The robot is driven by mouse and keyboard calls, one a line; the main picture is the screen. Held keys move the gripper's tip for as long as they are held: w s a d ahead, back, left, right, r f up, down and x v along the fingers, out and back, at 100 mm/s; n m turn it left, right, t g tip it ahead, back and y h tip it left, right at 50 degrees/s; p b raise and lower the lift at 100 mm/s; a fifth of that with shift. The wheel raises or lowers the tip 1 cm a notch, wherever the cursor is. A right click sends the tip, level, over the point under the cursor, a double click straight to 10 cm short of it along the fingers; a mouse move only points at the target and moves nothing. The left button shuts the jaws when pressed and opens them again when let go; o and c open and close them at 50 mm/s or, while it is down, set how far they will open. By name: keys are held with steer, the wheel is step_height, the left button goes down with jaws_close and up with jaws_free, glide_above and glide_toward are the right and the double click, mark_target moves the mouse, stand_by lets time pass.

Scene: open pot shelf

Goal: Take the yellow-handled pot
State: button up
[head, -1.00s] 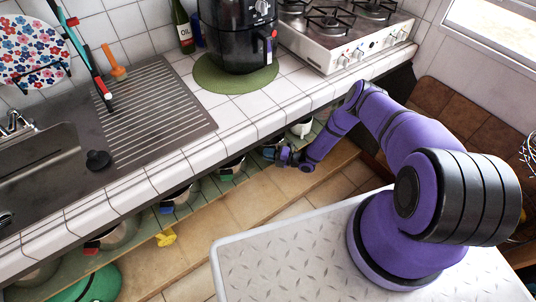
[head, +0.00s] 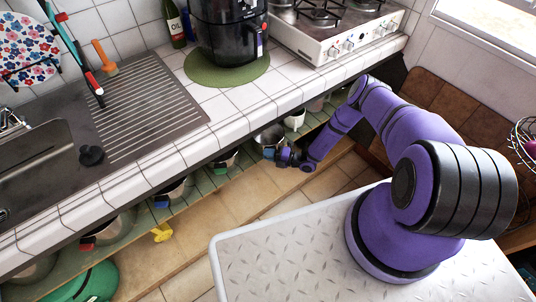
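A yellow handle (head: 161,233) sticks out at the front edge of the low shelf under the counter, left of centre. The pot it belongs to cannot be clearly made out. My gripper (head: 280,155) is well to the right of the yellow handle, at the shelf front beside a metal pot (head: 270,136). A small blue-teal part shows at its tip; I cannot tell whether this is a fingertip or a pot handle. The fingers are too small and dark to tell if they are open or shut.
Pots with a red handle (head: 87,243), a blue handle (head: 161,203) and a green handle (head: 219,169) line the shelf. A green bowl (head: 88,284) is at the lower left. The tiled counter (head: 150,178) overhangs the shelf. Wooden boarding (head: 215,210) in front is clear.

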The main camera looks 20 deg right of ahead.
steer(key=o, duration=0.5)
steer(key=shift+d, duration=0.1)
steer(key=v, duration=1)
steer(key=shift+s+d, duration=0.25)
